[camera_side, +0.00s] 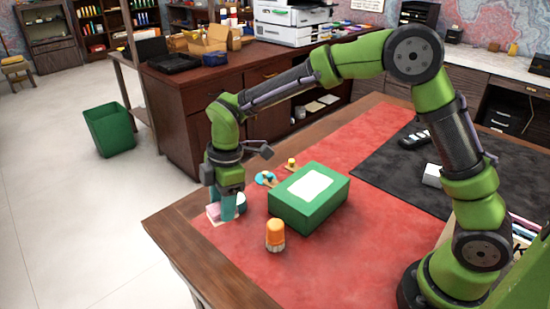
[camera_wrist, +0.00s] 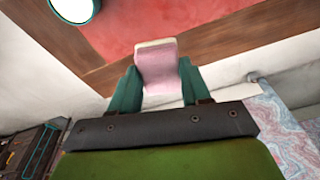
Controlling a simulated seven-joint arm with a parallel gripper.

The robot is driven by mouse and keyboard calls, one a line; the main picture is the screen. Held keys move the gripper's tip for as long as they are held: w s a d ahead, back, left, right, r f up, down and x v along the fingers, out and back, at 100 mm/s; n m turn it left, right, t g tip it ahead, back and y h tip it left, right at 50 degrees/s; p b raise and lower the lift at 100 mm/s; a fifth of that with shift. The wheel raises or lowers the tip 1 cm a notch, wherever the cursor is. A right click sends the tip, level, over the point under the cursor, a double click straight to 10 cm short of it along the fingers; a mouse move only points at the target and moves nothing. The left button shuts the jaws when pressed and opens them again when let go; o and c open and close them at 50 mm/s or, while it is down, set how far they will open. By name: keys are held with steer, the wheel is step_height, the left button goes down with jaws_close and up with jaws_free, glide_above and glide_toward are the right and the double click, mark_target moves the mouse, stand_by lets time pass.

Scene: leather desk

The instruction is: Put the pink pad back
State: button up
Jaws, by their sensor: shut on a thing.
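The pink pad (camera_wrist: 160,68) is between the two teal fingers of my gripper (camera_wrist: 157,88) in the wrist view. It has a paler far end and reaches out past the fingertips. In the side view my gripper (camera_side: 227,207) points down at the left edge of the desk, and part of the pink pad (camera_side: 212,212) shows beside the fingers. My gripper is shut on the pad. The fingers hide some of it, and I cannot tell whether it touches the desk.
A green box (camera_side: 292,212) with a white top patch stands right of my gripper. An orange-capped bottle (camera_side: 275,236) stands in front of it. A blue disc (camera_side: 265,178) and a yellow-topped piece (camera_side: 291,163) lie behind. The red desk surface (camera_side: 330,265) is clear at front.

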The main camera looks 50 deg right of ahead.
steer(key=shift+w+a+n, duration=0.15)
steer(key=shift+a+n, duration=0.45)
steer(key=shift+w+a+r+n, duration=0.15)
steer(key=shift+r+n, duration=0.1)
steer(key=shift+n, duration=0.25)
step_height(320, 180, down, 10)
steer(key=shift+f, duration=0.15)
steer(key=o, duration=0.9)
